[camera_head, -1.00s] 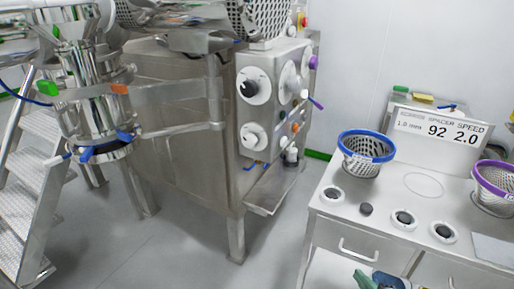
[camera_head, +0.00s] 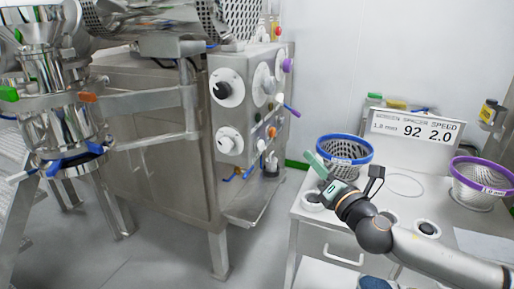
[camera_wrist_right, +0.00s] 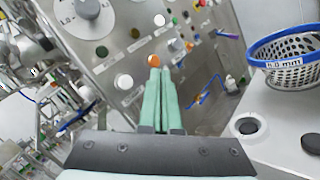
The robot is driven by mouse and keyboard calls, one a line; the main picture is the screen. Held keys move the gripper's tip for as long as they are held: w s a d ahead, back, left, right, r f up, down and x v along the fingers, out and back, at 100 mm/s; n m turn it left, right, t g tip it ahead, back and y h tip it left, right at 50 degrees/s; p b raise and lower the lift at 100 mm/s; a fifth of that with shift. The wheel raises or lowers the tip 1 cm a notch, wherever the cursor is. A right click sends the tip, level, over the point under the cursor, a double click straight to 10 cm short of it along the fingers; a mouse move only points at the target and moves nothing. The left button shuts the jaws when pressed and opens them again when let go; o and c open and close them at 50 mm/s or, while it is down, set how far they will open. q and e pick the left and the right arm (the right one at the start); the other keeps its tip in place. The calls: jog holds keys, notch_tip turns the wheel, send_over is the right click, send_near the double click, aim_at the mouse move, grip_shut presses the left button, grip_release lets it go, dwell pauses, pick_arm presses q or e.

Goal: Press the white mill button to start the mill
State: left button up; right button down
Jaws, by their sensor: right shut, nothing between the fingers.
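The steel machine's control panel (camera_head: 243,118) carries large white dials, small knobs and buttons. In the right wrist view, one round white button (camera_wrist_right: 123,81) sits left of an orange button (camera_wrist_right: 154,60), and another white button (camera_wrist_right: 158,20) sits higher up. I cannot read which label marks the mill. My right gripper (camera_head: 314,161) has green fingers that are shut and empty. In the head view it is right of the panel, above the counter by the blue-rimmed basket. In the wrist view its tips (camera_wrist_right: 159,72) overlap the panel just below the orange button, seemingly apart from it. My left gripper is not in view.
The counter (camera_head: 300,240) holds a blue-rimmed basket (camera_head: 345,149), a purple-rimmed basket (camera_head: 484,182) and a display sign (camera_head: 416,130). A steel tray (camera_head: 250,205) juts out below the panel. Steel hopper equipment (camera_head: 50,110) stands at left. Floor is clear before the machine.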

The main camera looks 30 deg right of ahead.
aim_at(261, 146)
jog(key=w+a+p, duration=0.2)
jog(key=w+a, duration=0.3)
jog(key=w, duration=0.1)
jog(key=shift+w+a+p, duration=0.35)
dwell(0.3)
dwell(0.3)
jog(key=shift+w+a, duration=0.1)
dwell(1.6)
jog(key=shift+w+a, duration=0.2)
jog(key=shift+w, duration=0.05)
